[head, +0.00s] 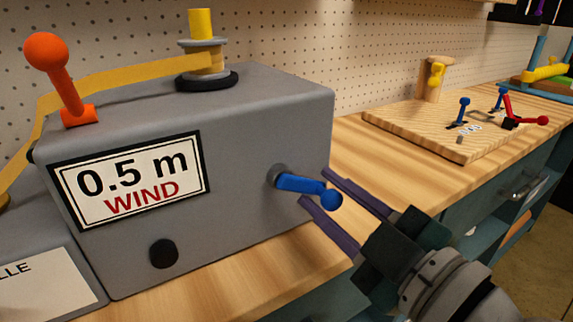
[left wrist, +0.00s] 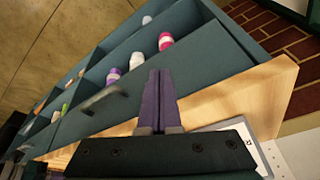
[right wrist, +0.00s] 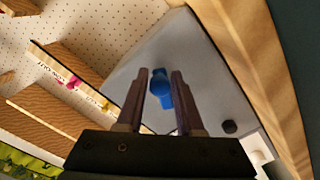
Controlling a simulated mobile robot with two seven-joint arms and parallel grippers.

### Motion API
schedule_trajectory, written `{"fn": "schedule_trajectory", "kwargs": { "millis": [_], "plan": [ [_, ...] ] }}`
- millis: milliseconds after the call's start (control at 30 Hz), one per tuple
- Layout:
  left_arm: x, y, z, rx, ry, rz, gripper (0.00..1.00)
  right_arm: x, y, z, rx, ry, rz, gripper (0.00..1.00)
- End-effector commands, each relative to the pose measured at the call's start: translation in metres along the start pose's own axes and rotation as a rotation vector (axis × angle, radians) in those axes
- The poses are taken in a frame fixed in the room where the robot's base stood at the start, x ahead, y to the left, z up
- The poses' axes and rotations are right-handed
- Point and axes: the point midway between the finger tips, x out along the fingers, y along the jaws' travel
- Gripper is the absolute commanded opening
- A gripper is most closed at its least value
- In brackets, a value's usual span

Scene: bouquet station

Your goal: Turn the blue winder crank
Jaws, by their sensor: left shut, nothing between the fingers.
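The blue winder crank (head: 300,184) sticks out from the right side of the grey winder box (head: 250,130), its arm pointing right and ending in a round knob. My right gripper (head: 315,188) is open, with its two purple fingers on either side of the knob end. In the right wrist view the crank (right wrist: 160,85) shows between the parted fingers (right wrist: 160,85); I cannot tell whether they touch it.
An orange lever (head: 60,75) and a yellow ribbon spool (head: 203,60) are on the winder box. A wooden board (head: 420,135) with small blue and red levers lies at the right.

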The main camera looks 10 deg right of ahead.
Motion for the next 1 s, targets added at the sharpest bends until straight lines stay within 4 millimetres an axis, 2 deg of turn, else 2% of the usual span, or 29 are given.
{"fn": "schedule_trajectory", "kwargs": {
  "millis": [33,300,767,1000],
  "plan": [
    [0.0,0.0005,-0.0001,-0.002,0.0,0.001,0.0,-0.0001,0.0,0.0,0.0,0.0,0.0,0.29],
    [0.0,0.002,-0.0005,-0.007,0.001,0.006,0.0,-0.0002,0.0003,0.0,0.0,0.0,0.001,0.0],
    [-0.0001,0.0014,-0.0004,-0.004,0.001,0.004,0.0,-0.0001,0.0,0.0,0.018,0.001,0.003,0.0],
    [-0.0008,-0.0003,-0.0003,0.002,0.0,-0.001,0.0,0.0002,-0.0047,0.0008,0.125,0.002,0.003,0.0]
  ]
}}
